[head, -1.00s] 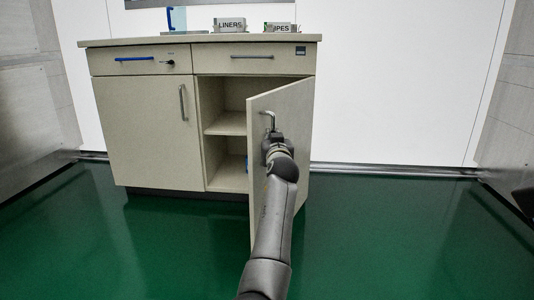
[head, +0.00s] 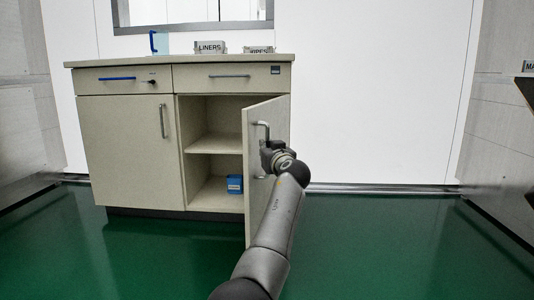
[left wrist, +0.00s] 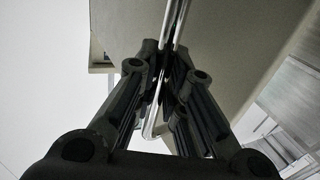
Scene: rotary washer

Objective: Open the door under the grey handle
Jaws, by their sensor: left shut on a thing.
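The cabinet's right door (head: 281,125) stands ajar, swung out toward me on its right side. It is below the drawer with the grey handle (head: 229,76). My left gripper (head: 266,146) is shut on the door's metal bar handle (head: 263,124). In the left wrist view the fingers (left wrist: 165,65) close around the shiny bar (left wrist: 177,20), with the door's face (left wrist: 225,35) behind it. The handle's lower part is partly hidden by the gripper in the head view. My right gripper is not in view.
The opened compartment has a shelf (head: 214,146) and a blue box (head: 234,184) at the bottom. The left door (head: 125,150) and both drawers are shut. Labelled bins (head: 210,47) stand on the worktop. Green floor (head: 380,240) right of the door is clear.

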